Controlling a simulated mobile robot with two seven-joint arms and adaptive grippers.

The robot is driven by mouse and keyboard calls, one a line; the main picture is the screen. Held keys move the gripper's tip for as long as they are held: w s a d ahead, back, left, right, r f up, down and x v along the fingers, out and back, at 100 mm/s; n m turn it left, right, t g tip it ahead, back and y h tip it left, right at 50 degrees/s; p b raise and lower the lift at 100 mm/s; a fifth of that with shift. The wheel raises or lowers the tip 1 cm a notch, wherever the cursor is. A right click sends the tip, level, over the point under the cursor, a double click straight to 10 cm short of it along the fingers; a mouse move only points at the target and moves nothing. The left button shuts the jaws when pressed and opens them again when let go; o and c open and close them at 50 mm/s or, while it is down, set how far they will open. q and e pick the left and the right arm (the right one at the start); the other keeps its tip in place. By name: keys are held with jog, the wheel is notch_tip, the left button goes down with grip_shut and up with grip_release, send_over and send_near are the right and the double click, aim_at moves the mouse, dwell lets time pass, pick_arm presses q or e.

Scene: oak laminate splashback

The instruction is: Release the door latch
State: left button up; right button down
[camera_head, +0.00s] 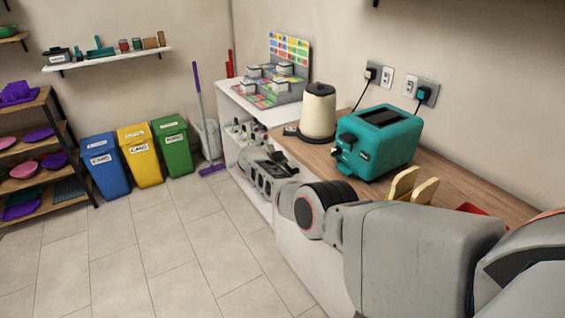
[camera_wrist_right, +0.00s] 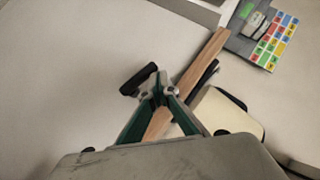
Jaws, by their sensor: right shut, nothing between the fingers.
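No door or door latch can be made out in either view. My right gripper (camera_head: 268,168) is beside the front edge of the wooden counter (camera_head: 306,152), left of the teal toaster (camera_head: 376,145). In the wrist view the right gripper (camera_wrist_right: 160,88) shows its green finger links drawn together, with nothing held between them. The counter's narrow wooden edge (camera_wrist_right: 200,62) runs past the fingers there. My left gripper is not in view.
A cream kettle (camera_head: 318,113) stands on the counter near the right gripper, and bread slices (camera_head: 403,184) stand nearer. A white shelf unit (camera_head: 232,95) carries a coloured display (camera_head: 290,50). Blue, yellow and green bins (camera_head: 139,155) line the back wall. The tiled floor (camera_head: 150,235) is clear.

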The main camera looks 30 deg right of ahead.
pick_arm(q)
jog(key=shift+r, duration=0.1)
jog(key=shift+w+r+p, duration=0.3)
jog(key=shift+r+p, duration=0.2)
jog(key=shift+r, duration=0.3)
